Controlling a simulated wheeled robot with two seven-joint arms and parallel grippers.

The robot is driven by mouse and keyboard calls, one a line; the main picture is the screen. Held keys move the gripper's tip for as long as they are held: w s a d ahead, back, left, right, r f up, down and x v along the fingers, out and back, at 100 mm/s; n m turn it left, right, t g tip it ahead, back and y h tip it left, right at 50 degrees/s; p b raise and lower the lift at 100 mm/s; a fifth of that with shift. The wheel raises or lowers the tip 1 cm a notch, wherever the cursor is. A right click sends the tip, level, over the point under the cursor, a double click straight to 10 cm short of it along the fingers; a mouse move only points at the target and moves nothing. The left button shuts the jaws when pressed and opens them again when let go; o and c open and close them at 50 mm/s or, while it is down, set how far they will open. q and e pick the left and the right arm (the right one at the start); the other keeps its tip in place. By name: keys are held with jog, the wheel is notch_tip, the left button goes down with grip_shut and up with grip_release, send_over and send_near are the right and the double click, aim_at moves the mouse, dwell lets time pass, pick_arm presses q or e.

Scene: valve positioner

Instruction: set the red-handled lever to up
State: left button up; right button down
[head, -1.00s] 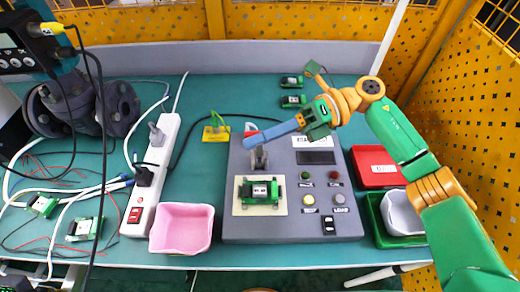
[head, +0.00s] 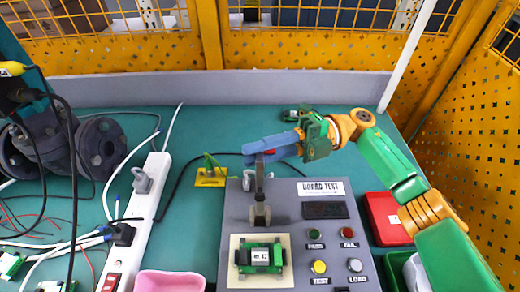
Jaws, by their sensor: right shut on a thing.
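The lever (head: 260,190) stands on the grey BOARD TEST panel (head: 285,212), above the pale square that holds a green board. Its dark shaft points up toward the panel's far edge. Only a little of its red handle (head: 269,152) shows, between the blue fingers of my right gripper (head: 268,147). That gripper is shut on the handle, and its arm reaches in from the right. The fingers hide most of the handle. My left gripper is not in view.
A white power strip (head: 137,225) with cables lies left of the panel. A yellow-based clamp (head: 211,177) stands behind its left corner. A red box (head: 387,218) is at the right. A pink bin (head: 170,281) is at front left. The back of the table is mostly clear.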

jog(key=shift+w, duration=0.1)
dwell(0.5)
jog(key=c, duration=0.8)
grip_release()
jog(key=shift+f, duration=0.1)
jog(key=shift+c, duration=0.2)
jog(key=shift+w+d+f, duration=0.1)
jog(key=shift+w+d, duration=0.05)
jog(key=b+v, duration=0.4)
jog(key=v, duration=0.2)
jog(key=shift+d+b, duration=0.3)
jog(key=shift+b, duration=0.1)
